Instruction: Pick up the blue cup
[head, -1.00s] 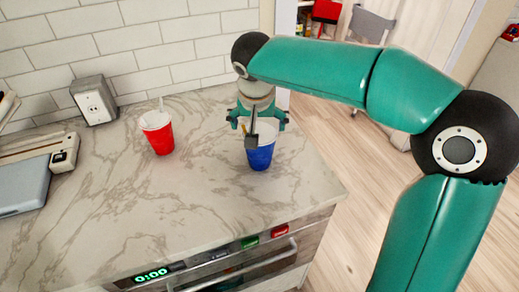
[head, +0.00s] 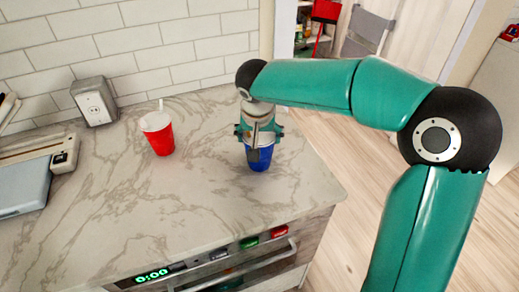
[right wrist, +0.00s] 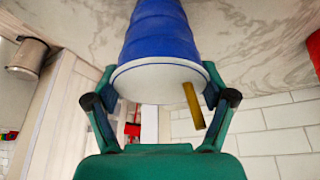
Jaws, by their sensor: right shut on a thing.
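The blue cup (head: 260,160) stands upright on the marble counter near its right end. It also shows in the right wrist view (right wrist: 160,38), with its white rim toward my gripper and a yellow-brown stick (right wrist: 194,106) at its mouth. My right gripper (head: 259,136) is over the top of the cup. In the right wrist view its two green fingers (right wrist: 160,97) are on either side of the rim and shut on the cup. The gripper hides much of the cup's mouth in the head view. My left gripper is not in view.
A red cup (head: 158,134) with a white straw stands on the counter (head: 190,210) to the left. A blue-grey appliance (head: 25,185) sits at far left. The counter between the cups is clear.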

